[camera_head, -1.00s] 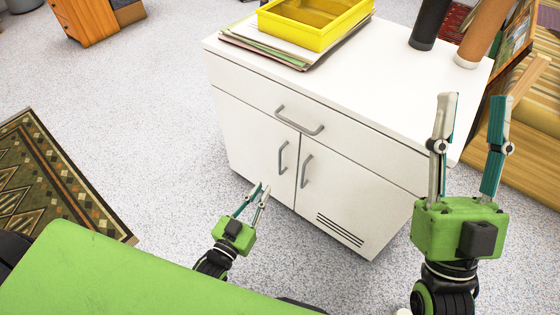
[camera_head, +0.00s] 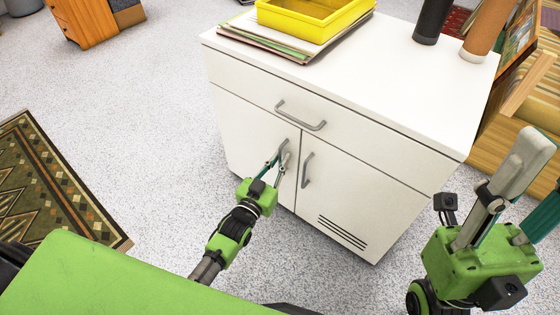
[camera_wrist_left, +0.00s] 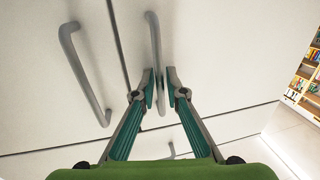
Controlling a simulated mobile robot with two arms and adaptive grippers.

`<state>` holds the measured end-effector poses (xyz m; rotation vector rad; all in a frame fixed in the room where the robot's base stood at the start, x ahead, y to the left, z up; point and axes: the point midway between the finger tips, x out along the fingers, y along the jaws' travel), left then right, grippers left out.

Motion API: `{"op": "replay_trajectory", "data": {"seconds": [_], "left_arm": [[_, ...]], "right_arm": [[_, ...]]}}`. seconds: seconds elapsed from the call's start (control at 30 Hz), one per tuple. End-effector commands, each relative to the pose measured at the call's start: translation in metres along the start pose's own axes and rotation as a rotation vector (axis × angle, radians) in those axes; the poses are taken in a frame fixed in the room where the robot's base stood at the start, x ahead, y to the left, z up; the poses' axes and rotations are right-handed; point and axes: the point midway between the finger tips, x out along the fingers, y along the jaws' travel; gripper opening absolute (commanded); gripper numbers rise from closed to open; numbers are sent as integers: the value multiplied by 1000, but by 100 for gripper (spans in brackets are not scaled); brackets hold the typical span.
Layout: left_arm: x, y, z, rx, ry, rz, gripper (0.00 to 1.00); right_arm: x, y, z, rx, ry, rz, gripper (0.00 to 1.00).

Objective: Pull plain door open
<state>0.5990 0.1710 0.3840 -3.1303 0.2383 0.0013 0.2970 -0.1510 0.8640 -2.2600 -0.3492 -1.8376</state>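The plain door (camera_head: 240,130) is the left, smooth white door of the low cabinet, and it is closed. Its grey bar handle (camera_wrist_left: 154,42) shows between the fingers in the left wrist view, largely covered in the head view. My left gripper (camera_head: 280,159) is at this handle; its fingers stand either side of the bar, with a small gap visible, so it looks open. My right gripper (camera_head: 522,190) is open and empty, raised to the right of the cabinet's front.
The vented door (camera_head: 345,190) with its own handle (camera_head: 307,170) is closed beside it; a drawer (camera_head: 350,132) with a handle (camera_head: 300,117) runs above. A yellow tray (camera_head: 310,30), papers and two cylinders stand on top. Speckled floor left of the cabinet is clear; a patterned rug (camera_head: 55,185) lies further left.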

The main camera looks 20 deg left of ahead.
Motion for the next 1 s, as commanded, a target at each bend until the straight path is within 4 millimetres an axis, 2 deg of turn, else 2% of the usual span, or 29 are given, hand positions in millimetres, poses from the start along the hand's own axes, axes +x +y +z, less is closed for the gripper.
{"op": "replay_trajectory", "data": {"seconds": [0.2, 0.27, 0.63, 0.77, 1.0], "left_arm": [[0, 0, 0, 0, 0, 0, 12], [0, 0, 0, 0, 0, 0, 0], [-4, -2, 0, 3, 0, 13, 0], [-13, -6, -1, 6, 0, 44, 0], [-45, -22, 0, 11, -5, 158, 0]], "right_arm": [[0, 0, 0, 0, -1, 0, 40], [0, 0, 0, 0, -1, 0, 40], [1, 0, 0, 0, -2, 0, 40], [4, 0, 0, 0, -2, 0, 40], [11, 0, -2, 0, -2, 0, 40]]}}
